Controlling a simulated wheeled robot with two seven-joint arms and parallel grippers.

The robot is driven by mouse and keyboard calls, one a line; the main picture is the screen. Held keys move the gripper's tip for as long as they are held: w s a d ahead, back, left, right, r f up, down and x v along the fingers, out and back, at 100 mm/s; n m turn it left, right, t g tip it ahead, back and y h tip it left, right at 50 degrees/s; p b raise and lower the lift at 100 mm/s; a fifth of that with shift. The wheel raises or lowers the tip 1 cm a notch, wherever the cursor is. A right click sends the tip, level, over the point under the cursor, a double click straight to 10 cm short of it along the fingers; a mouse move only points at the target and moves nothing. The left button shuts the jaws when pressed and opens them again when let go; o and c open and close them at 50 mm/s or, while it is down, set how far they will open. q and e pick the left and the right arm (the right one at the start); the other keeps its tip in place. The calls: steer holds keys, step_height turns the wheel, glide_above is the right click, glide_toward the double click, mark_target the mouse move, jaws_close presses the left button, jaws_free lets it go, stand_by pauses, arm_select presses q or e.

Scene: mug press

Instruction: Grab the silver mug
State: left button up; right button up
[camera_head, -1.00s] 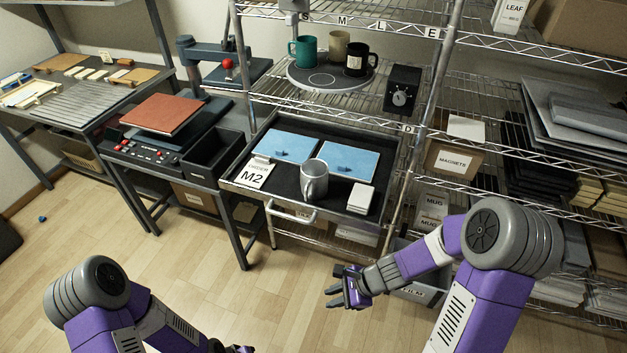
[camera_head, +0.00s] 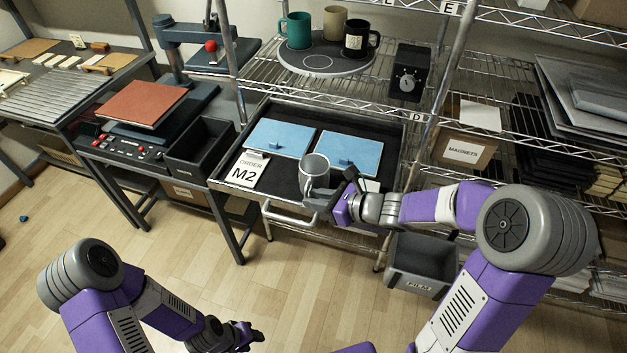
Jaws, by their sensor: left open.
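The silver mug (camera_head: 314,170) stands upright in the black-lined pull-out drawer tray (camera_head: 284,199), right of the order card. My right gripper (camera_head: 330,187) is at the mug's lower right side, with one finger in front of the mug and one toward its right. It overlaps the mug in the picture, and I cannot tell whether the fingers press on it. My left gripper (camera_head: 248,336) is open and empty, low over the floor at the bottom of the view.
Two blue sheets (camera_head: 280,138) and the M2 order card (camera_head: 246,171) lie in the tray. A shelf above holds a teal mug (camera_head: 297,31), a beige mug (camera_head: 335,22) and a black mug (camera_head: 356,38). A grey FILM bin (camera_head: 420,262) is below right.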

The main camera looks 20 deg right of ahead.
mark_target(308, 196)
steer(key=b+x, duration=0.1)
steer(key=x, duration=0.2)
steer(key=shift+w+a, duration=0.1)
steer(key=shift+w, duration=0.1)
steer(key=shift+c, duration=0.3)
jaws_close()
steer(key=shift+r, duration=0.1)
